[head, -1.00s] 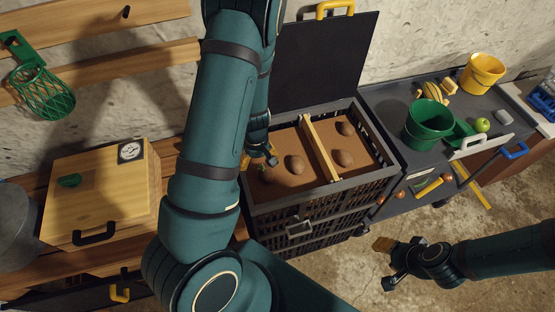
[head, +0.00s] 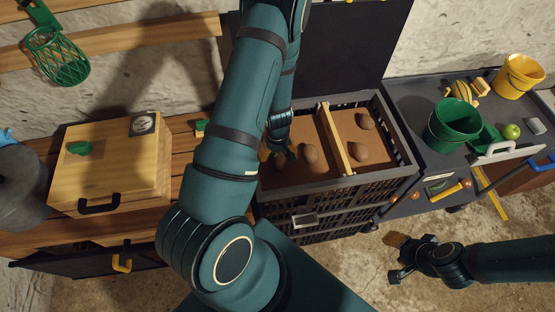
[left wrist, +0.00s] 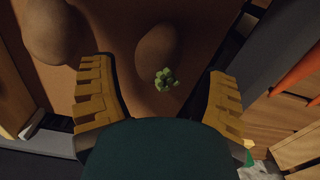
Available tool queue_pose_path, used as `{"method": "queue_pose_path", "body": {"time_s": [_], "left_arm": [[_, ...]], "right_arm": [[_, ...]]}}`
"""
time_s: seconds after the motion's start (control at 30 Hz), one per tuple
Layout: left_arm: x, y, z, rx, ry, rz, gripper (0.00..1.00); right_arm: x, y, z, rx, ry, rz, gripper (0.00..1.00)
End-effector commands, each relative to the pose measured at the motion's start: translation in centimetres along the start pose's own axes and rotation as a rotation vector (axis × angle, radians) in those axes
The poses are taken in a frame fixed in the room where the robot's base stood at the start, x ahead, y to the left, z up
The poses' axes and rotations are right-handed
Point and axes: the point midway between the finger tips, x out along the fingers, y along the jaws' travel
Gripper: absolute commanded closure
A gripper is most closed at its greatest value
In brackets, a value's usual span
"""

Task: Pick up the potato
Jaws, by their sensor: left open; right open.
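A brown potato with a green sprout (left wrist: 158,50) lies on the soil-brown floor of the black crate's left compartment. In the left wrist view it is between and just beyond my open yellow fingertips, apart from both. In the head view my left gripper (head: 278,157) reaches down into that compartment and mostly hides this potato. A second potato (head: 311,154) lies just to its right, and it shows at the upper left of the left wrist view (left wrist: 52,30). Two more potatoes (head: 364,121) (head: 361,152) lie beyond the wooden divider. My right gripper (head: 398,258) is open and empty above the floor.
The black crate (head: 400,150) has a raised lid behind it and a wooden divider (head: 334,138). A wooden box (head: 110,160) stands left. A green bucket (head: 452,125), yellow bucket (head: 518,76) and green apple (head: 512,131) are on the right counter.

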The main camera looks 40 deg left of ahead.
Motion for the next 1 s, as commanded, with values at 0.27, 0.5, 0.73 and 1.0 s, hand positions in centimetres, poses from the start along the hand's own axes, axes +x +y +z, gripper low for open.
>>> {"method": "queue_pose_path", "body": {"time_s": [0.27, 0.5, 0.73, 1.0], "left_arm": [[3.9, 0.0, -0.1, -0.001, -0.001, -0.001, 0.25], [4.4, 0.0, -0.1, 0.001, -0.001, 0.0, 0.25], [4.4, 0.0, -0.1, 0.001, -0.001, 0.0, 0.59], [4.3, 0.0, -0.1, 0.001, 0.0, 0.0, 0.58]], "right_arm": [[0.6, 0.2, 0.1, 0.0, 0.0, 0.001, 0.53], [0.6, 0.2, 0.1, 0.0, 0.0, 0.001, 0.53], [0.6, 0.2, 0.1, 0.0, 0.0, 0.001, 0.53], [0.6, 0.2, 0.1, 0.0, -0.001, 0.001, 0.53]]}}
